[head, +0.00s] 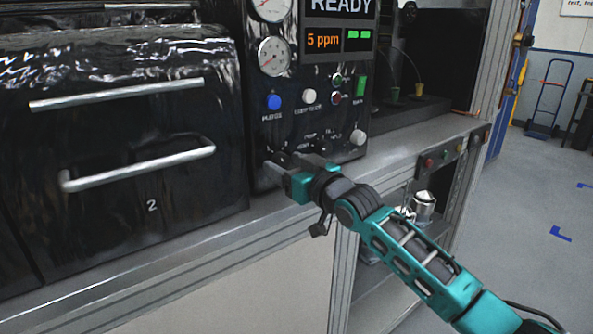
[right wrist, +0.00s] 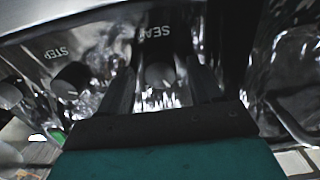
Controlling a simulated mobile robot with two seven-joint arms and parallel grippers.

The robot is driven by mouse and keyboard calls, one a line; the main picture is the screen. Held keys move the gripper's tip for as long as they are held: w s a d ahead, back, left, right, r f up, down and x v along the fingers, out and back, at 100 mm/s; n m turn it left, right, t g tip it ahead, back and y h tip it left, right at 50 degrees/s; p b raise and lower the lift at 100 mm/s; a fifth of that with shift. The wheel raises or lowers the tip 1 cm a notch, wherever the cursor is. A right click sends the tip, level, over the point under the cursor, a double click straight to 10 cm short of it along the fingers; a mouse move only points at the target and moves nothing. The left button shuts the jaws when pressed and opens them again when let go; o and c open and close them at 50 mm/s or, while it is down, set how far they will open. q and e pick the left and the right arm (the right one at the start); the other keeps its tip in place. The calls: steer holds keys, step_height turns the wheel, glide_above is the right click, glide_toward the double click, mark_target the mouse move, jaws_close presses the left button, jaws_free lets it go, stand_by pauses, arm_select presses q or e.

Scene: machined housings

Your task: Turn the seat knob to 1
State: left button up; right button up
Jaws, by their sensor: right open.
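The seat knob (right wrist: 160,75) shows in the right wrist view as a small grey round knob below the printed word SEAT on the glossy black panel. My right gripper (right wrist: 162,84) is open, with one dark finger on each side of the knob. I cannot tell whether the fingers touch it. In the head view my right gripper (head: 283,161) is at the lower left of the black control panel (head: 325,110), and it hides the knob and its marks. The number the knob points to cannot be read. My left gripper is not in view.
A dark step knob (right wrist: 70,78) sits left of the seat knob in the right wrist view. The panel carries a blue button (head: 273,102), a white button (head: 309,96), a green switch (head: 361,86) and gauges (head: 273,56). A drawer with a metal handle (head: 140,168) stands left.

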steer(key=v, duration=1.3)
steer(key=s+d+f+m+h, duration=0.1)
steer(key=s+f+h, duration=0.15)
steer(key=f, duration=0.45)
steer(key=s+d+f+m+g+h, duration=0.1)
steer(key=s+d+f, duration=0.1)
steer(key=s+f, duration=0.35)
steer(key=s+d+f+m+h, duration=0.1)
steer(key=s+f+m, duration=0.1)
steer(key=f, duration=0.7)
steer(key=s+d+f+g+h, duration=0.1)
steer(key=s+d+f+h, duration=0.1)
steer(key=s+f, duration=0.4)
steer(key=s+d+f+g+h, duration=0.1)
steer(key=s+d+f, duration=0.3)
steer(key=s, duration=0.5)
step_height(320, 180, down, 2)
steer(key=shift+d+f+m+g+h, duration=0.25)
steer(key=shift+m+g+h, duration=0.15)
steer(key=shift+h, duration=0.15)
